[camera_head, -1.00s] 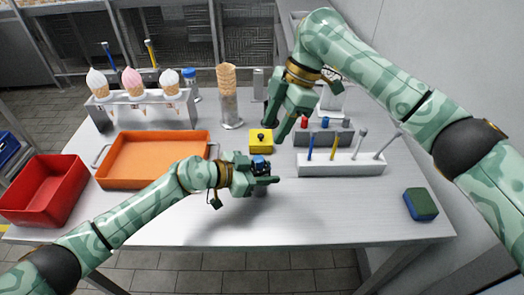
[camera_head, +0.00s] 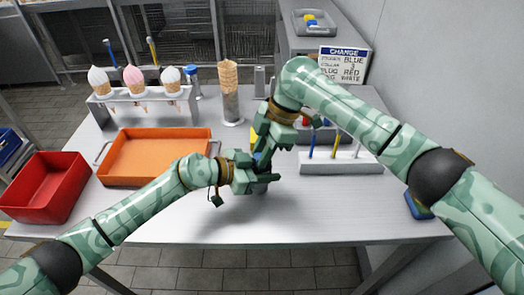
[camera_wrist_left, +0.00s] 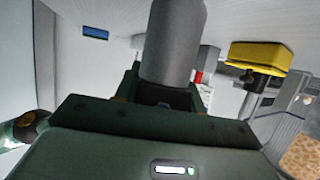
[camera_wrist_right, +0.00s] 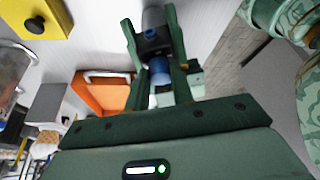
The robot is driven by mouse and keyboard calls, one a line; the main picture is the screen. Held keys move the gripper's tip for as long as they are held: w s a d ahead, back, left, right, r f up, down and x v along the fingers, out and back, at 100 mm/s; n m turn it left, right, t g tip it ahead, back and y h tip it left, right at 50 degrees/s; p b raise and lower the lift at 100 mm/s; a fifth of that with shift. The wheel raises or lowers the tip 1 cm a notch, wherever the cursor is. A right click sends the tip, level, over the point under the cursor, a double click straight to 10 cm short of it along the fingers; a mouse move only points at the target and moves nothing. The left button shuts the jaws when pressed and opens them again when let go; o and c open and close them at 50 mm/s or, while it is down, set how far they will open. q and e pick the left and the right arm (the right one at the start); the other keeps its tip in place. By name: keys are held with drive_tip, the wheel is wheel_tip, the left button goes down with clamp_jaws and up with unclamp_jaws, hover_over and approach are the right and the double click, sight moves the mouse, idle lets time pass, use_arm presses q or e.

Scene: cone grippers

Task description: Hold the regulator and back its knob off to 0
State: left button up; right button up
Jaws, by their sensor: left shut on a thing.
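The regulator shows in the left wrist view as a grey cylinder (camera_wrist_left: 173,45) rising from between my left gripper's fingers. My left gripper (camera_head: 264,180) is shut on it, above the front middle of the table. In the right wrist view the regulator's blue knob (camera_wrist_right: 160,71) lies between the fingers of my right gripper (camera_wrist_right: 149,22), with a dark body beyond it. My right gripper (camera_head: 260,158) is open, reaching down from above, with gaps visible beside the knob. In the head view the two grippers hide most of the regulator. The knob's setting cannot be read.
A yellow block with a black knob (camera_wrist_right: 38,22) stands close behind the grippers. An orange tray (camera_head: 157,176) and red bin (camera_head: 45,188) are left, a pale tool rack (camera_head: 352,162) right. Cones in a holder (camera_head: 145,108) stand behind. The front table is clear.

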drive_tip(key=shift+m+t, duration=0.7)
drive_tip(key=shift+m, duration=0.9)
drive_tip(key=o, duration=1)
drive_tip(key=shift+r, duration=0.1)
drive_tip(key=v, duration=1.2)
drive_tip(key=shift+d, duration=0.1)
